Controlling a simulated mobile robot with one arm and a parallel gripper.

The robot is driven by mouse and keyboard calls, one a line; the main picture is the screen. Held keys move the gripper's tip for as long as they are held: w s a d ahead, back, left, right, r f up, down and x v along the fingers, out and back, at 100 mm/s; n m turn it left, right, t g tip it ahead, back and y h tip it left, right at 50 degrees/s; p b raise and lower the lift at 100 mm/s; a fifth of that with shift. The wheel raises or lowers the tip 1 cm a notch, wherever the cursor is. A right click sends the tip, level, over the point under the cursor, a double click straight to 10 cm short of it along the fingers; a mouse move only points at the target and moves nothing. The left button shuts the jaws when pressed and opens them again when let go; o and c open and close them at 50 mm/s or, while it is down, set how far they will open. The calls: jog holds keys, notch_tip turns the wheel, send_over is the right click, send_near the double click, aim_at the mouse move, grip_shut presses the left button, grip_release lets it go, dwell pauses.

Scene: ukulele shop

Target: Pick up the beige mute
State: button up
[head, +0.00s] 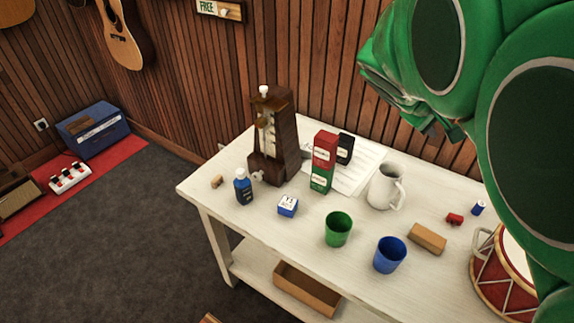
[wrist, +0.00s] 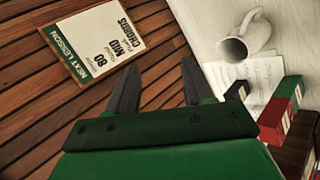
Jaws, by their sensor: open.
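A small beige piece (head: 217,181), which may be the mute, lies near the table's left end, left of a blue bottle. A larger tan block (head: 427,238) lies on the right half of the table, beside the blue cup; I cannot tell for sure which of the two is the mute. My gripper (wrist: 160,72) is open and empty in the wrist view, its two dark fingers apart. In the head view, my green arm covers the upper right, with the gripper raised above the back of the table, far from the small beige piece. Neither beige thing shows in the wrist view.
The white table (head: 330,276) holds a dark wooden metronome (head: 285,163), a blue bottle (head: 243,188), a red and green box (head: 323,163), a white mug (head: 383,188), a green cup (head: 338,230), a blue cup (head: 389,256) and a drum (head: 500,285). A wood-panelled wall stands behind.

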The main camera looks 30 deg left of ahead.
jog(key=s+a+f+n+t+h, duration=0.15)
jog(key=a+f+n, duration=0.4)
jog(key=a, duration=0.75)
jog(key=s+a+f+n+t+h, duration=0.1)
jog(key=s+a+f+n+h, duration=0.15)
jog(key=a+n, duration=0.8)
jog(key=s+a+f+n+t+y, duration=0.1)
jog(key=s+a+f+n, duration=0.15)
jog(key=a, duration=0.35)
jog(key=s+a+f+n+t+y, duration=0.1)
jog(key=s+a+f, duration=0.25)
jog(key=a, duration=0.25)
jog(key=n+y, duration=0.6)
jog(key=y, duration=0.1)
send_near(214, 180)
jog(key=w, duration=0.1)
jog(key=w+d, duration=0.1)
jog(key=w, duration=0.1)
jog(key=shift+w+f+m, duration=0.2)
jog(key=shift+m, duration=0.05)
jog(key=shift+a+f+y, duration=0.2)
jog(key=shift+f+y, duration=0.1)
jog(key=shift+f, duration=0.15)
jog(key=shift+x, duration=3.8)
jog(key=shift+a, duration=0.2)
